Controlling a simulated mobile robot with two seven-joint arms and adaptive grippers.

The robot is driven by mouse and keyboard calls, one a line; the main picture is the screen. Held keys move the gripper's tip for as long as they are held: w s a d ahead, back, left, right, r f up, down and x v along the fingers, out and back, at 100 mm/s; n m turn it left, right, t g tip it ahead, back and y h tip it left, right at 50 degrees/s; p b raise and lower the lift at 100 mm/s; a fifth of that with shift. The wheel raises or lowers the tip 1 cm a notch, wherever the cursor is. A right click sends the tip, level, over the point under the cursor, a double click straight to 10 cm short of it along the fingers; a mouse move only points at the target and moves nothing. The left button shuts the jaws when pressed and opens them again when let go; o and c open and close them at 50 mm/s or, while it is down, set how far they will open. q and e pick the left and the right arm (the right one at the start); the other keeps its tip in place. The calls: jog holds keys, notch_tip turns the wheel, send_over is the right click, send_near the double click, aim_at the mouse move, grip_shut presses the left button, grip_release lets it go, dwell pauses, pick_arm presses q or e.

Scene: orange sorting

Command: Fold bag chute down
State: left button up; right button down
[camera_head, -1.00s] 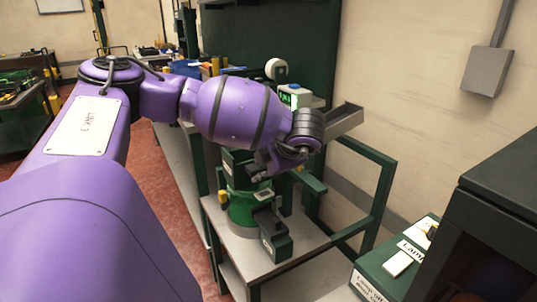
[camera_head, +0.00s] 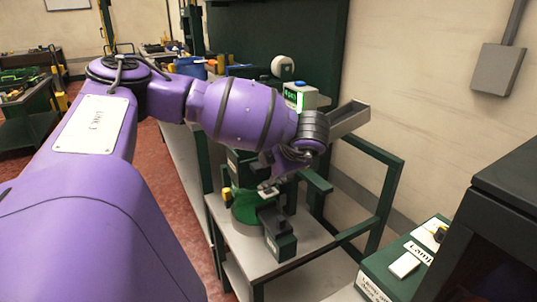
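A grey tray-like chute (camera_head: 350,118) sticks out to the right behind my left wrist, sloping up to the right. I cannot tell for sure that it is the bag chute. A green machine with a round body (camera_head: 243,209) stands on a grey-topped bench (camera_head: 279,269). A dark green block (camera_head: 278,236) juts out at its front. My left gripper (camera_head: 270,186) points down over the machine, close to its top. Its fingers are small and partly hidden by the wrist, so I cannot tell if they are open or touching anything. My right gripper is not in view.
A scale with a lit green display (camera_head: 294,97) and a white roll (camera_head: 282,66) stand behind my wrist. A green frame (camera_head: 385,190) rises right of the bench. A green labelled box (camera_head: 378,273) and a dark cabinet (camera_head: 500,235) stand at the lower right.

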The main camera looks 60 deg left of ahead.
pick_arm(q)
jog(key=v, duration=0.9)
jog(key=shift+d+r, duration=0.15)
jog(key=shift+d, duration=0.25)
jog(key=shift+c, duration=0.2)
jog(key=shift+v, duration=1.15)
jog(key=shift+a+r, duration=0.15)
jog(key=shift+r, duration=0.05)
